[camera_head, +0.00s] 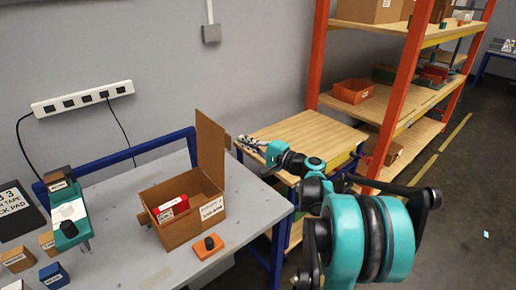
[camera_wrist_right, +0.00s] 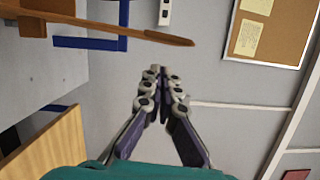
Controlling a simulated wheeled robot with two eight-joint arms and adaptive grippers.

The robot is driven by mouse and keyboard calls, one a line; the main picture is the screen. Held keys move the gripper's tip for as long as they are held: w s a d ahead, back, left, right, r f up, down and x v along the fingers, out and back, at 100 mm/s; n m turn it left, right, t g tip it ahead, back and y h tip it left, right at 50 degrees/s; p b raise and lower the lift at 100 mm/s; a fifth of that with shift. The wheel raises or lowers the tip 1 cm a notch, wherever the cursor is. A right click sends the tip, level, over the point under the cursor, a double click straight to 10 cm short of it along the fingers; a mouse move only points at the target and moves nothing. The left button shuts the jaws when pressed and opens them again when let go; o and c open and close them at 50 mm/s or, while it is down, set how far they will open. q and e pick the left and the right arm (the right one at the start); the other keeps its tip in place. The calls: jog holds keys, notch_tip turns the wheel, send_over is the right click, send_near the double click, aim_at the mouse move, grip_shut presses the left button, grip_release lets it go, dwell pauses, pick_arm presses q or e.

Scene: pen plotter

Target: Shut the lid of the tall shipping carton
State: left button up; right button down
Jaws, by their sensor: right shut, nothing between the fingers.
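The tall shipping carton (camera_head: 212,223) stands on the grey workbench in the head view. Its lid (camera_head: 210,150) stands upright, hinged on the carton's right side, so the carton is open. A red box with a white label (camera_head: 172,210) shows inside. My right gripper (camera_head: 246,141) is shut and empty, just right of the raised lid and apart from it as far as I can see. In the right wrist view its closed fingers (camera_wrist_right: 163,76) point past the lid's brown edge (camera_wrist_right: 120,31). My left gripper is not in view.
An orange block with a black knob (camera_head: 207,247) sits in front of the carton. A teal device (camera_head: 69,224) and small labelled blocks (camera_head: 54,275) stand to the left. A wooden table (camera_head: 305,133) and orange-framed shelves (camera_head: 400,95) are at the right. A power strip (camera_head: 82,98) hangs behind.

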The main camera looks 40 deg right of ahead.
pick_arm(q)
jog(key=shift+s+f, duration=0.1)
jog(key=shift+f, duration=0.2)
pick_arm(e)
jog(key=shift+s+a+r, duration=0.1)
jog(key=shift+a, duration=0.5)
jog(key=shift+s+a+r, duration=0.1)
jog(key=shift+a, duration=0.5)
